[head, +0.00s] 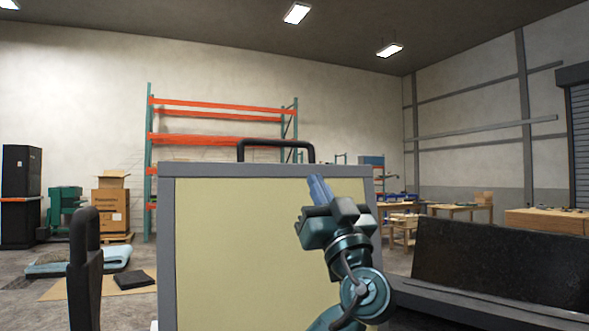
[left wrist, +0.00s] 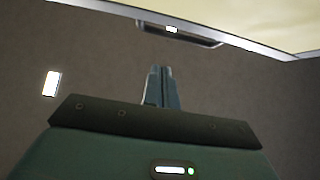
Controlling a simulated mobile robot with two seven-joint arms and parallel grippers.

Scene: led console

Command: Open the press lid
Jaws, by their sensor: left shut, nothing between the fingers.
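The press lid (head: 240,255) stands raised and nearly upright in the middle of the head view, with a grey frame around a pale yellow panel. A black handle (head: 276,145) rises from its top edge. In the left wrist view the lid's grey rim and pale panel (left wrist: 285,25) cross the top, with the dark handle (left wrist: 150,26) beside the rim. My left gripper (head: 318,188) is in front of the lid's upper right part. Its blue fingers (left wrist: 158,85) are together and empty, apart from the handle. My right gripper is not in view.
A black upright post (head: 86,270) stands at the front left. A dark, slanted panel (head: 500,265) fills the lower right. Orange and green shelving (head: 220,138), cartons and work tables (head: 455,212) are far behind. Air above the lid is clear.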

